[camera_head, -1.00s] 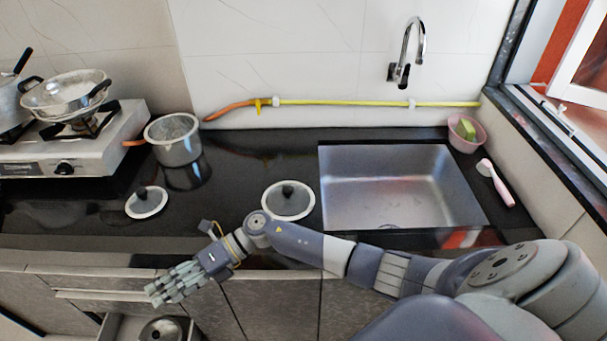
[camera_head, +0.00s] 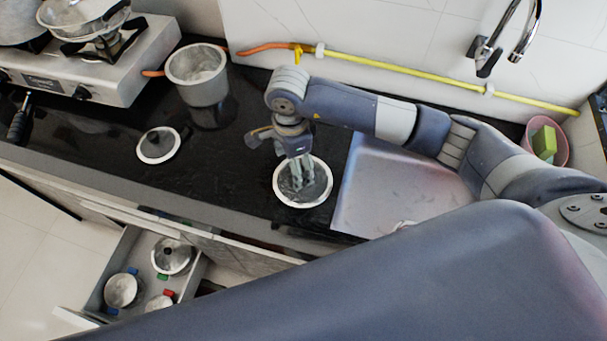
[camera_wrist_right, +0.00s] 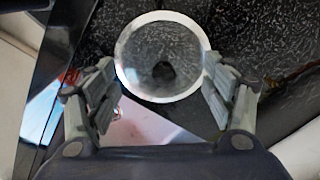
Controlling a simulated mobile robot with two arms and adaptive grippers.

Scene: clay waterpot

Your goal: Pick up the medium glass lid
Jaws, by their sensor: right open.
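A round glass lid (camera_head: 318,190) with a pale rim and dark knob lies flat on the black counter beside the sink. In the right wrist view this lid (camera_wrist_right: 140,48) lies between the two spread fingers, its knob near the middle. My right gripper (camera_head: 303,182) is open and empty, pointing down over it; I cannot tell whether the fingers touch it. Another glass lid (camera_head: 150,150) with a dark knob, looking smaller, lies farther left on the counter. A third lid (camera_head: 172,256) with a knob shows in the open drawer. My left gripper is out of view.
A metal pot (camera_head: 203,88) stands behind, near the gas stove (camera_head: 130,75). The sink (camera_head: 375,190) lies right of the lid. A yellow pipe (camera_head: 400,72) runs along the wall. The open drawer (camera_head: 100,290) holds several pieces. The counter between the two lids is clear.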

